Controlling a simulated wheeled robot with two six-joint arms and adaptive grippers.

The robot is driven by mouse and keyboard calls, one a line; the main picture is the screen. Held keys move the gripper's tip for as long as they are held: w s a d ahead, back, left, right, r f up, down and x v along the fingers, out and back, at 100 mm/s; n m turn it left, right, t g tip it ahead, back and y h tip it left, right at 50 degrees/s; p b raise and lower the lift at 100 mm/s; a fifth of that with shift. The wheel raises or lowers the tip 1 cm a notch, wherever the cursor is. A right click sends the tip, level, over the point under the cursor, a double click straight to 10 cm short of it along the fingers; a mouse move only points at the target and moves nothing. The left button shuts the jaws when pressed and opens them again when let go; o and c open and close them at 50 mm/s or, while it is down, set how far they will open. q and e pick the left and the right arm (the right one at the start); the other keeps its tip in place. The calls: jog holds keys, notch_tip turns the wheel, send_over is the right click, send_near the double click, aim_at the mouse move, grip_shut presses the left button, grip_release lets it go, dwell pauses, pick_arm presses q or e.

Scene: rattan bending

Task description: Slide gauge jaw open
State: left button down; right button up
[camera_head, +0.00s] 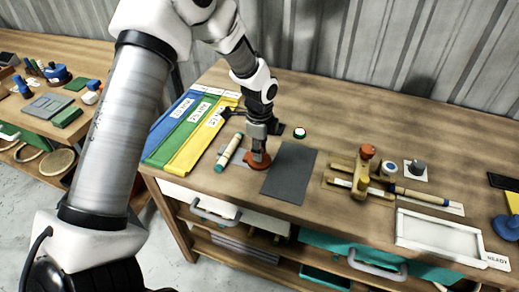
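My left gripper (257,150) points down at the bench, to the left of the dark grey mat. Its fingertips are at a reddish-brown round piece (258,161); whether they hold it or only touch it is too small to tell. A wooden fixture (365,178) with upright posts and an orange-topped knob stands right of the mat, with a blue-ended rod (422,196) beside it. I cannot tell for sure which of these is the gauge, and no sliding jaw shows clearly. My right gripper is not in view.
The dark grey mat (289,172) is bare. Blue, green and yellow labelled strips (183,132) and a pale green-ended rod (229,152) lie left of the gripper. A white tray (443,237) lies at the front right. The back middle of the bench (350,120) is clear.

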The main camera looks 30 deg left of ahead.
aim_at(264, 160)
pick_arm(q)
jog(key=shift+d+r+p, duration=0.15)
jog(key=shift+d+p, duration=0.15)
jog(key=shift+p, duration=0.25)
jog(key=shift+d, duration=0.15)
jog(key=shift+f, duration=0.3)
jog(key=c, duration=1.1)
grip_release()
jog(key=shift+o, duration=0.8)
jog(key=shift+w+d, duration=0.15)
jog(key=shift+w, duration=0.05)
jog(key=shift+r, duration=0.1)
jog(key=shift+r, duration=0.35)
notch_tip(264, 160, up, 11)
